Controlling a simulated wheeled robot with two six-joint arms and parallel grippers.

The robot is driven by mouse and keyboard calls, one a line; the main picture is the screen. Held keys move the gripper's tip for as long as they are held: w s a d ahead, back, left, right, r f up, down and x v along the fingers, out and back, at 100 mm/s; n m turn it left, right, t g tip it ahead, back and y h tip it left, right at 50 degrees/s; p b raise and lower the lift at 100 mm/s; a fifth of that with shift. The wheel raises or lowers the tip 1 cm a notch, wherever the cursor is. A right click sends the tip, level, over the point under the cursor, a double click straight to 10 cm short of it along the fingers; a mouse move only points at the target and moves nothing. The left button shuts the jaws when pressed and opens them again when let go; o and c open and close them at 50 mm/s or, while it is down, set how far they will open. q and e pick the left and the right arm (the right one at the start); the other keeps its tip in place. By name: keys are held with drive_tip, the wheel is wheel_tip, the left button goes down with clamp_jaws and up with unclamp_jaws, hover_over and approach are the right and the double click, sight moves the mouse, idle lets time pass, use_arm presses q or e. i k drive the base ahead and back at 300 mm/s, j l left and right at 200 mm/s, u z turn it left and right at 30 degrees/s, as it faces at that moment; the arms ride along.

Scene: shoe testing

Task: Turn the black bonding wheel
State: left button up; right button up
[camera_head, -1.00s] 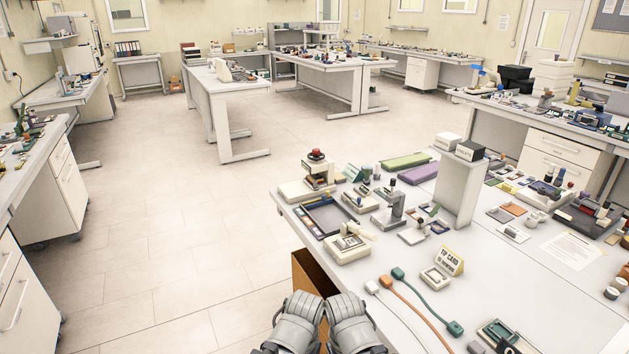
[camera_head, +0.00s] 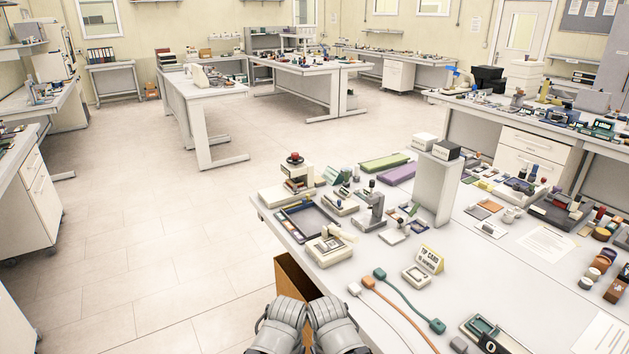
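I cannot single out the black bonding wheel for certain. A small machine (camera_head: 297,180) with a dark red and black round knob on top stands at the near workbench's left end. Beside it are a grey upright press-like device (camera_head: 375,210) and a cream device (camera_head: 329,246). A dark reddish-brown block with a black and white round mark (camera_head: 615,290) lies at the right edge, too small to identify. Two grey parts of my arms show side by side at the bottom centre, left of the bench's front edge. Neither gripper's fingertips show.
The near workbench (camera_head: 378,256) carries cables, a tip card sign (camera_head: 431,259), a grey pillar (camera_head: 437,190) and many small parts. An open brown box (camera_head: 297,278) stands below its left edge. Open floor (camera_head: 150,240) lies to the left. Other benches stand behind.

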sight(294, 157)
drive_tip(key=i+j, duration=0.25)
drive_tip(key=j, duration=0.2)
drive_tip(key=i+j, duration=0.25)
drive_tip(key=j, duration=0.15)
drive_tip(key=i+j, duration=0.25)
drive_tip(key=j, duration=0.2)
drive_tip(key=i+j, duration=0.25)
drive_tip(key=j, duration=0.2)
drive_tip(key=i+j, duration=0.25)
drive_tip(key=j, duration=0.2)
drive_tip(key=i+j, duration=0.3)
drive_tip(key=j+z, duration=0.1)
drive_tip(key=z, duration=1.3)
